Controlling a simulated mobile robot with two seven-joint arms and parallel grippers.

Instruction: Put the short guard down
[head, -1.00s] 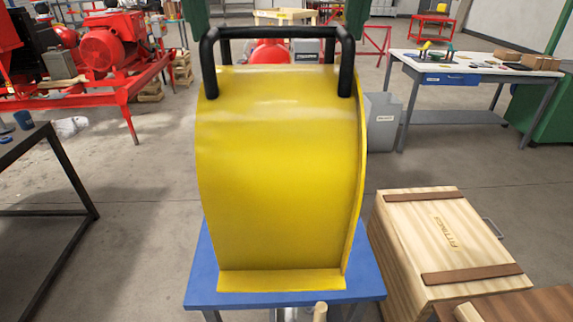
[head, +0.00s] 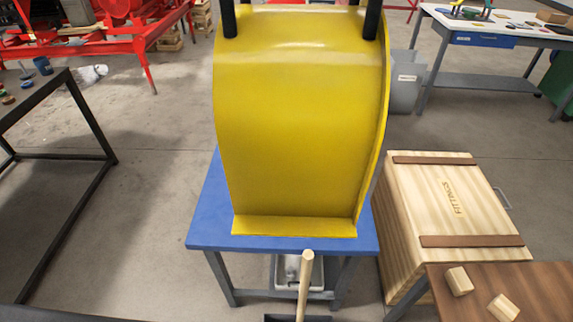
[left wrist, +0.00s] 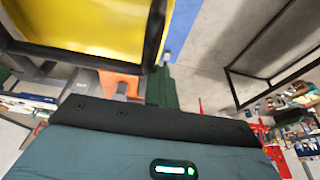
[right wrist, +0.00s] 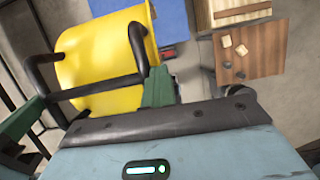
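The short guard (head: 300,120) is a curved yellow sheet with a bottom flange and black handle bars at its top. It is upright over the blue-topped stand (head: 210,205), its flange within the top's front edge; I cannot tell whether it touches. The head view cuts off both grippers. In the left wrist view the green fingers of my left gripper (left wrist: 160,88) are at the guard's black handle. In the right wrist view my right gripper (right wrist: 158,88) is at the handle's right end. Both appear closed on it, though the fingertips are partly hidden.
A wooden fittings crate (head: 440,205) stands right of the stand, with a brown table (head: 540,290) in front of it holding small wooden blocks. A dark-framed table (head: 60,85) is at the left. A wooden handle (head: 305,285) rises before the stand.

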